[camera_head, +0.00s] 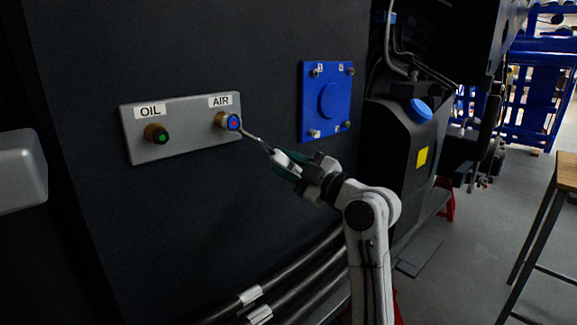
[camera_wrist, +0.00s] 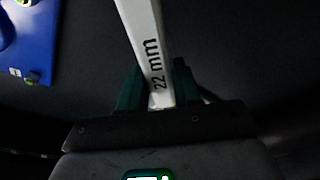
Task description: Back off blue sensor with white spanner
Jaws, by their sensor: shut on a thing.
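The blue sensor (camera_head: 233,121) sticks out of the grey plate (camera_head: 185,145) under the AIR label, with a brass-coloured body behind its blue face. My gripper (camera_head: 291,166) is to its lower right, its green fingers shut on the white spanner (camera_head: 279,156). The spanner reaches up and left to the sensor; its far end meets or lies just beside the sensor's right side, and I cannot tell whether it is seated. In the wrist view, the spanner (camera_wrist: 144,35) reads "22 mm" and runs up out of the frame from between my green fingers (camera_wrist: 157,88). The sensor is out of that view.
A green-faced sensor (camera_head: 156,134) sits left under the OIL label. A blue bolted plate (camera_head: 310,110) is on the dark wall right of the spanner. A black tank with a blue cap (camera_head: 418,110) stands farther right. Pipes (camera_head: 290,285) run below my gripper.

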